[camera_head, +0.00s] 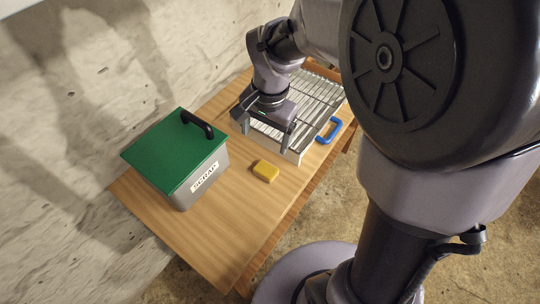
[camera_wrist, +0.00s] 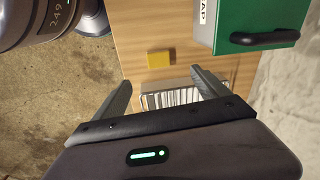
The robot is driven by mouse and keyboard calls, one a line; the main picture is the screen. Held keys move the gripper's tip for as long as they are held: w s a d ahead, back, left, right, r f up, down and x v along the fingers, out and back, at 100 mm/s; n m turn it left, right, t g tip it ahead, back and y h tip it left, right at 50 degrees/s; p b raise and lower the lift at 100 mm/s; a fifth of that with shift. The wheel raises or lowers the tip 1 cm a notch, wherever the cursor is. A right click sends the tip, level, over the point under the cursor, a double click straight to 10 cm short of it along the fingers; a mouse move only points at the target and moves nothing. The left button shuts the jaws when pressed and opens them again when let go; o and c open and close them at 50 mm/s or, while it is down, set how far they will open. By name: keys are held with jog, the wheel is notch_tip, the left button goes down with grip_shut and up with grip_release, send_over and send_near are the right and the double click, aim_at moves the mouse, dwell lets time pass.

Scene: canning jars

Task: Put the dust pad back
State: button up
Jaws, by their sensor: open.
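A small yellow block (camera_head: 265,171), which looks like the dust pad, lies flat on the wooden table in front of the wire rack. It also shows in the wrist view (camera_wrist: 160,59), beyond my fingertips and roughly centred between them. My gripper (camera_head: 267,138) is open and empty, held over the near end of the rack. It is apart from the yellow block. In the wrist view my two fingers (camera_wrist: 160,77) are spread wide, with part of the rack (camera_wrist: 175,98) showing between them.
A grey bin labelled SCRAP (camera_head: 206,178) with a green lid (camera_head: 172,147) and black handle stands left of the block. The wire rack (camera_head: 318,95) has a blue handle (camera_head: 328,131) at its right. Bare table (camera_head: 222,232) lies in front. A wall runs behind.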

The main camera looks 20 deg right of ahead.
jog(key=s+a+r+n+t, duration=0.1)
jog(key=s+r+n+t, duration=0.1)
jog(key=s+r, duration=0.3)
jog(key=s+a+r+n+t+y, duration=0.1)
jog(key=s+r, duration=0.4)
jog(key=s, duration=0.6)
jog(key=shift+a+r+n+t+y, duration=0.35)
jog(key=shift+a+n+t, duration=0.3)
jog(key=shift+n, duration=0.35)
jog(key=shift+s+d, duration=0.1)
